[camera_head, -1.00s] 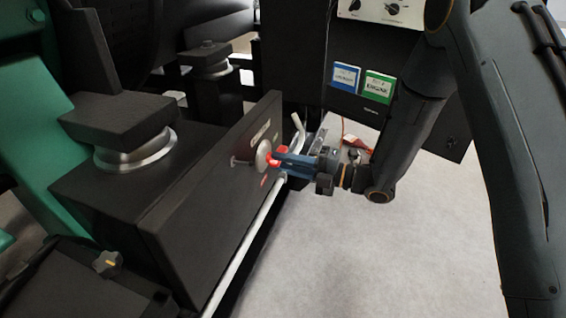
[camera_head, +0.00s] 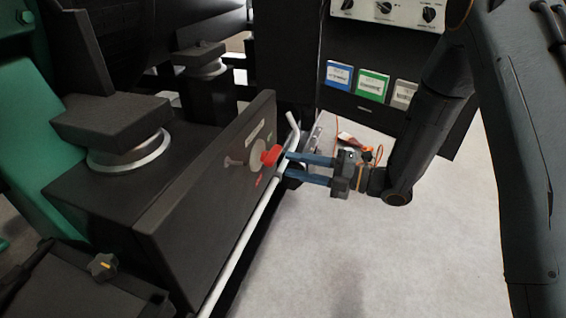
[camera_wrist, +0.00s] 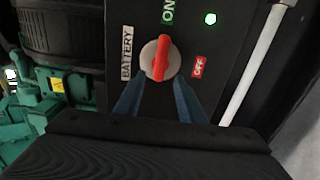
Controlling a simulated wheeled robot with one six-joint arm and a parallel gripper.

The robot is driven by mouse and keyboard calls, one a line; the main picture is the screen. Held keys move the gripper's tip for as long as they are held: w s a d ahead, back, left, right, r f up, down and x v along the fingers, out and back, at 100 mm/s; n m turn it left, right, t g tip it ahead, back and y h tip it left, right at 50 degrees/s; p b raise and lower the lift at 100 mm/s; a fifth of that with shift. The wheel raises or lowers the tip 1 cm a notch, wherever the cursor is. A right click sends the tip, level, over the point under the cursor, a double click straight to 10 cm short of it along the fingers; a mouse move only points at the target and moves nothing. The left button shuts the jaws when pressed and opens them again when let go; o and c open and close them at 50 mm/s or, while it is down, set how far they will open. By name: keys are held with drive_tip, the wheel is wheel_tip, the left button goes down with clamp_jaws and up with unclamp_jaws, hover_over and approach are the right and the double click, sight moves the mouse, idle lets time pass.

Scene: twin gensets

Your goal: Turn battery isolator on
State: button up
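The battery isolator is a red knob (camera_head: 271,156) on a pale round disc, set on a dark panel (camera_head: 215,195). In the wrist view the red handle (camera_wrist: 161,57) lies nearly upright in the picture, its upper end toward the green ON label (camera_wrist: 168,11). The red OFF label (camera_wrist: 198,67) is to its right and the BATTERY label (camera_wrist: 127,52) to its left. A small green lamp (camera_wrist: 210,18) is lit. My gripper (camera_head: 289,166) is open and empty, its blue fingers apart just to the right of the knob. They appear clear of it.
A white rail (camera_head: 250,240) runs along the panel's front edge, passing close to my fingers. A dark cabinet with blue and green cards (camera_head: 373,85) stands behind. Grey floor (camera_head: 400,260) is open to the right.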

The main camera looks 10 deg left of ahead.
drive_tip(key=shift+s+d, duration=0.1)
drive_tip(key=shift+d, duration=1.15)
